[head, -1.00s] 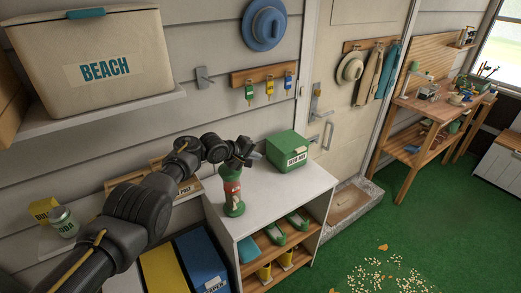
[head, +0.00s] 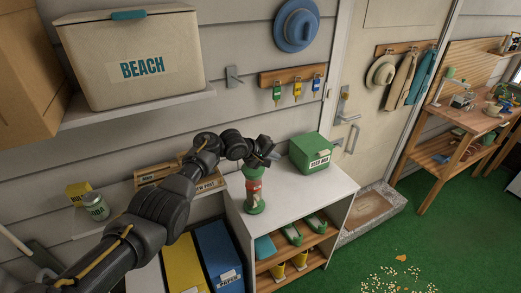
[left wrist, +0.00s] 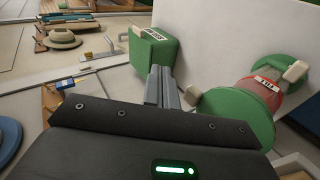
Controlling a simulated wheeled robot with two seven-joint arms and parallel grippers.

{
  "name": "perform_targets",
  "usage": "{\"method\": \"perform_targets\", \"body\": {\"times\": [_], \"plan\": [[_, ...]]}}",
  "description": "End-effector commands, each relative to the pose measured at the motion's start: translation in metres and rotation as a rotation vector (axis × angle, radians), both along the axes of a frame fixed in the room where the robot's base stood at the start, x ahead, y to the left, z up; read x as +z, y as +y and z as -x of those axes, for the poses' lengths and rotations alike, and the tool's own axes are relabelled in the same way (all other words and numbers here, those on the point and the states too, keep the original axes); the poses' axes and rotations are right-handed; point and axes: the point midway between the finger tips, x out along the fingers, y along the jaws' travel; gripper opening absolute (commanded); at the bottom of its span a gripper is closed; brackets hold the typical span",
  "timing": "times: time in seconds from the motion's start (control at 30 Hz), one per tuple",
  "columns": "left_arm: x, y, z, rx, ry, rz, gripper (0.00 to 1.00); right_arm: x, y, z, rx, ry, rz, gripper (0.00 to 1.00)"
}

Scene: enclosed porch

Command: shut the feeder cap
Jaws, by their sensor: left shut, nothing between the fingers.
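The feeder (head: 254,190) stands upright on the white cabinet top, green at both ends with a red middle. Its green cap end (head: 253,172) is at the top, partly under my left arm. In the left wrist view the cap (left wrist: 235,118) shows as a broad green disc at the right, with a pale tab beside it; I cannot tell how far it is open. A red labelled band (left wrist: 267,88) lies behind it. My left gripper (head: 273,157) is just above and right of the feeder, shut and empty; its fingers (left wrist: 163,88) appear apart from the cap. My right gripper is out of view.
A green seed mix box (head: 311,153) stands right of the feeder on the white cabinet top (head: 305,190). Hooks with coloured tags (head: 297,88) hang on the wall behind. The cabinet's front right top is clear. Yellow and blue bins (head: 218,258) stand at the left.

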Motion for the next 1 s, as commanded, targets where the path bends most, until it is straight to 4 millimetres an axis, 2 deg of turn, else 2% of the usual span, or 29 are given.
{"method": "perform_targets", "body": {"times": [0.17,0.5,1.0], "plan": [[0.016,0.018,0.012,0.0,-0.002,0.001,0.0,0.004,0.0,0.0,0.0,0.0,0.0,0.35],[0.044,0.049,0.034,0.002,-0.001,0.0,0.0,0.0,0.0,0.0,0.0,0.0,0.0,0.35],[0.048,0.054,0.037,0.001,0.001,0.0,0.0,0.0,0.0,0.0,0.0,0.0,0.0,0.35]]}}
